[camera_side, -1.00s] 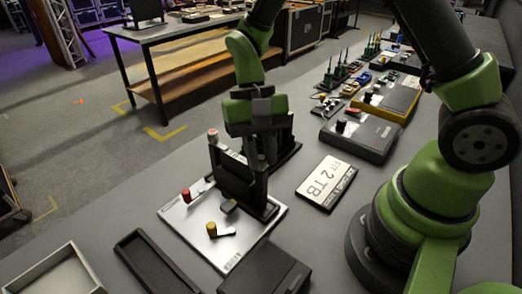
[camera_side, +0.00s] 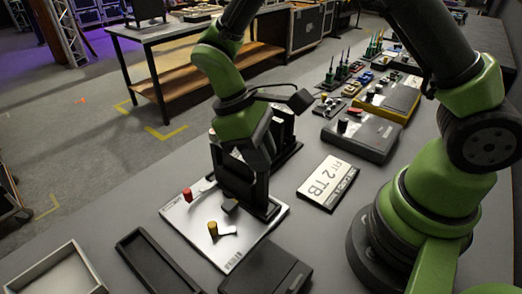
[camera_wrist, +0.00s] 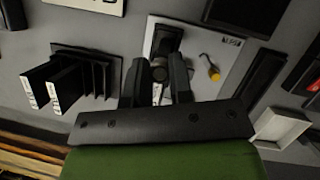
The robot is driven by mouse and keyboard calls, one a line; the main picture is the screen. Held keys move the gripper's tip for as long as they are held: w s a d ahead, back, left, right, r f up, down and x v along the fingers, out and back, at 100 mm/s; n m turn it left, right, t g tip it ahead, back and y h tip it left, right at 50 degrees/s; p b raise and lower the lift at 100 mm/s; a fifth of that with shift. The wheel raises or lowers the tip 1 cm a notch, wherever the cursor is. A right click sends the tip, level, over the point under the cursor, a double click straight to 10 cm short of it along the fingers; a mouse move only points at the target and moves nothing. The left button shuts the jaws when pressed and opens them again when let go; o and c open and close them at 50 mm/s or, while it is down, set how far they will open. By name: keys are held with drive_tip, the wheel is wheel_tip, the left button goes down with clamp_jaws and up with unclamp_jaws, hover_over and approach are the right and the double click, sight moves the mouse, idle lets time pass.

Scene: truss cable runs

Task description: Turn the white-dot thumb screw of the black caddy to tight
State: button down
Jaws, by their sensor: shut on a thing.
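The black caddy (camera_side: 236,182) stands upright on a silver plate (camera_side: 190,232). My gripper (camera_side: 258,158) is down at the caddy's top, its jaws partly hiding it. In the wrist view my gripper's two dark fingers (camera_wrist: 163,78) reach to the caddy (camera_wrist: 167,40) and are shut on a small dark part between them. I take that part to be the thumb screw; its white dot cannot be made out. A red-capped knob (camera_side: 187,194) and a yellow-capped knob (camera_side: 213,229) with levers stand on the plate; the yellow one also shows in the wrist view (camera_wrist: 214,74).
A slotted black stand (camera_wrist: 72,82) is close to my gripper. A black box (camera_side: 265,270), a black tray (camera_side: 158,262) and a pale open tray (camera_side: 55,278) lie in front. Grey boxes (camera_side: 362,135) stand farther back.

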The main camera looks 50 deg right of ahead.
drive_tip(key=n+h, duration=0.1)
drive_tip(key=n, duration=0.2)
drive_tip(key=n+t, duration=0.1)
drive_tip(key=n, duration=0.2)
drive_tip(key=shift+a+n+t+h, duration=0.1)
drive_tip(key=shift+n+t+h, duration=0.2)
drive_tip(key=shift+h, duration=0.1)
idle(0.4)
drive_tip(key=c, duration=1)
unclamp_jaws()
drive_tip(key=v, duration=1)
drive_tip(key=shift+s, duration=0.1)
